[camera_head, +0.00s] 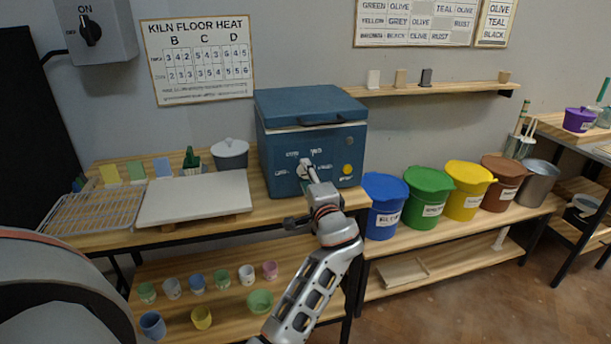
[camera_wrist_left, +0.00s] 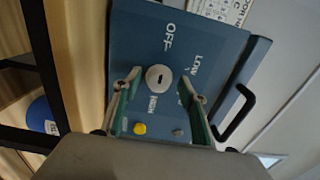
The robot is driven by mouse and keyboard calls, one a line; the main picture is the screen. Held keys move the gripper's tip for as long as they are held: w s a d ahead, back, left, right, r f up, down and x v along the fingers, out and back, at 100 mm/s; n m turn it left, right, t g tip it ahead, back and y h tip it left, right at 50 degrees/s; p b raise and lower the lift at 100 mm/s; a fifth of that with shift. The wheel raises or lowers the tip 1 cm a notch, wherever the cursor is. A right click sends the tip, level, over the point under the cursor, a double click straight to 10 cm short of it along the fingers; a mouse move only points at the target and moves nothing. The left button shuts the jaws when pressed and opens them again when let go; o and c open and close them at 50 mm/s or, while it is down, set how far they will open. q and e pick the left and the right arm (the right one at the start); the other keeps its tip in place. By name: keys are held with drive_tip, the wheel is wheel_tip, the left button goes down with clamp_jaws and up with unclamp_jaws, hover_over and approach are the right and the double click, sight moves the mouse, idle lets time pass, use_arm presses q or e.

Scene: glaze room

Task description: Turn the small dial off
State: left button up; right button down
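The small dial (camera_wrist_left: 158,77) is a round off-white knob on the front of the blue kiln (camera_head: 312,142). In the left wrist view, OFF, LOW and HIGH are lettered around it. A short dark mark shows on its face, but I cannot tell for sure which word it points to. In the head view my left gripper (camera_head: 309,172) is at the kiln front, partly covering the dial (camera_head: 302,172). In the left wrist view my left gripper (camera_wrist_left: 161,92) is open, its green-padded fingers on either side of the dial, with no clear contact. My right gripper is not in view.
A yellow button (camera_head: 348,169) is right of the dial on the kiln front. A wall box (camera_head: 96,30) with a black knob hangs at upper left. A white slab (camera_head: 194,198) lies left of the kiln; a blue bucket (camera_head: 384,205) stands to its right.

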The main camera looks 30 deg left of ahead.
use_arm(q)
drive_tip(key=v, duration=0.6)
drive_tip(key=shift+s+d, duration=0.15)
drive_tip(key=shift+s, duration=0.1)
drive_tip(key=s+d+f+h+p, duration=0.1)
drive_tip(key=s+d+f+h, duration=0.2)
drive_tip(key=f, duration=0.5)
drive_tip(key=s+d+f+h, duration=0.3)
drive_tip(key=s+f+h, duration=0.1)
drive_tip(key=f, duration=0.4)
drive_tip(key=s+d+f+h+p, duration=0.1)
drive_tip(key=s+d+f+h, duration=0.2)
drive_tip(key=f, duration=0.5)
drive_tip(key=s+d+f+n+h, duration=0.2)
drive_tip(key=s+d+f+h, duration=0.1)
drive_tip(key=s, duration=0.7)
drive_tip(key=s+d+f+n+g+h, duration=0.1)
drive_tip(key=s+d+f+h, duration=0.2)
drive_tip(key=s, duration=0.6)
wheel_tip(320, 180, down, 3)
drive_tip(key=d, duration=0.2)
drive_tip(key=shift+s+d+f+n+p, duration=0.25)
drive_tip(key=shift+s+d+n+p, duration=0.1)
drive_tip(key=shift+s+d+n, duration=0.05)
